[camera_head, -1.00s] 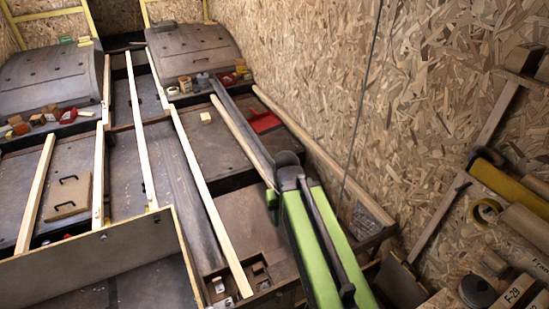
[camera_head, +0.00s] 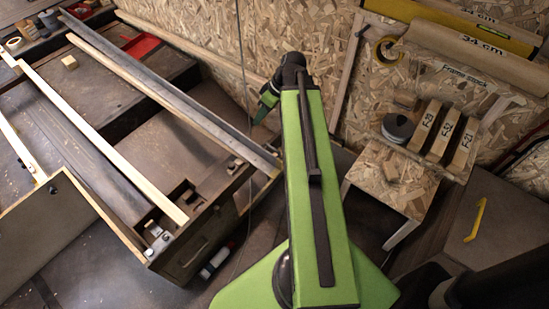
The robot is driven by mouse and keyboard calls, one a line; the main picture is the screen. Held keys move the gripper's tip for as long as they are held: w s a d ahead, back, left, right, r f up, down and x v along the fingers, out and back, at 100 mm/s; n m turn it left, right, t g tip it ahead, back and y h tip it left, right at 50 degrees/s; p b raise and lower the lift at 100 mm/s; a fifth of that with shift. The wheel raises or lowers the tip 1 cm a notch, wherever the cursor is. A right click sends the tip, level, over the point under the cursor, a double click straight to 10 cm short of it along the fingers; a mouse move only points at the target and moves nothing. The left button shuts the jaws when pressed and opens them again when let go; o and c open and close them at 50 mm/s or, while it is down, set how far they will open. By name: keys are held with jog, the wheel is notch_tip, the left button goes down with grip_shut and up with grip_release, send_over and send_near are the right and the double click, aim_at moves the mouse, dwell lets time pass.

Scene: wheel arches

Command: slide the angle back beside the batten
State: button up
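The angle (camera_head: 185,97) is a long dark grey metal profile. It runs from the upper left, and its near end reaches the right edge of the bench. A pale wooden batten (camera_head: 150,89) lies along its left side, nearly parallel and very close; I cannot tell whether they touch. My gripper (camera_head: 260,112), with green fingers, is at the end of my green arm. In the picture it is to the right of the angle and above its near end, apart from it. Its fingers are small and seen from behind, so their opening is hidden.
A red tray (camera_head: 143,45) and a small wood block (camera_head: 69,62) are on the bench. Another long batten (camera_head: 100,145) lies further left. The chipboard wall is close behind.

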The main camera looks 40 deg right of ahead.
jog(key=s+d+f+m+b, duration=0.25)
jog(key=s+d+f, duration=0.3)
jog(key=d, duration=0.45)
jog(key=shift+t+h, duration=0.3)
jog(key=shift+h, duration=0.1)
jog(key=b+x, duration=1.6)
jog(key=x, duration=0.1)
jog(key=shift+s+a+f, duration=0.1)
jog(key=shift+s, duration=0.1)
grip_shut()
